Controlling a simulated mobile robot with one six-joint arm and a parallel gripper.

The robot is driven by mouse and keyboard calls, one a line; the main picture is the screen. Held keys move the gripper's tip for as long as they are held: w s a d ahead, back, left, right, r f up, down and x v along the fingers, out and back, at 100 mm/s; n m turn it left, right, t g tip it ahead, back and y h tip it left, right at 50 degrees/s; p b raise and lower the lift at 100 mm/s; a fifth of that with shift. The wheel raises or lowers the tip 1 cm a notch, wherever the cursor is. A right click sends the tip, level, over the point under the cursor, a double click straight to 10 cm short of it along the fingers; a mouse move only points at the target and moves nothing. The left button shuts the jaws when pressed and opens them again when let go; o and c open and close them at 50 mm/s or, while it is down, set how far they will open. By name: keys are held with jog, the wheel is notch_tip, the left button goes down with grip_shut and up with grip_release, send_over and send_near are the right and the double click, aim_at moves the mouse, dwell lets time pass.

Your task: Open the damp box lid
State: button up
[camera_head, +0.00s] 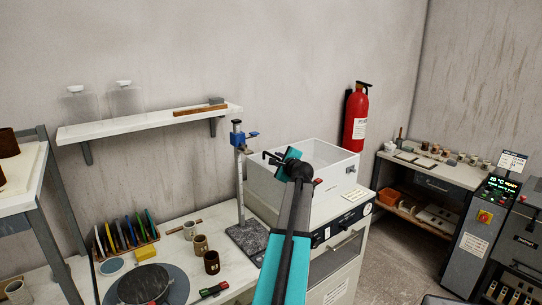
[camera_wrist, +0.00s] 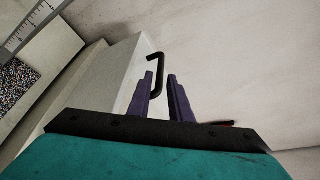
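The damp box appears to be the pale white box (camera_head: 341,176) on the white cabinet, right of centre. My arm crosses in front of it, and I cannot clearly tell its lid from its body. In the wrist view a pale box surface (camera_wrist: 112,82) carries a bent black handle (camera_wrist: 154,58). My gripper (camera_wrist: 161,77) has its two purple fingers apart, with the lower part of the handle at or just beyond the gap between the tips. I cannot tell whether they touch. In the head view my gripper (camera_head: 270,157) is small and dark at the box's left side.
A blue-clamped stand (camera_head: 240,170) rises just left of the box. A wall shelf (camera_head: 150,124) hangs behind, and a red fire extinguisher (camera_head: 357,120) is on the wall to the right. Cups (camera_head: 211,262) and a dark turntable (camera_head: 145,284) occupy the worktop at left.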

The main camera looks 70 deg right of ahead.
aim_at(271, 156)
jog(key=shift+p+x, duration=1.1)
jog(key=shift+x, duration=2.7)
jog(key=shift+f, duration=0.1)
grip_shut()
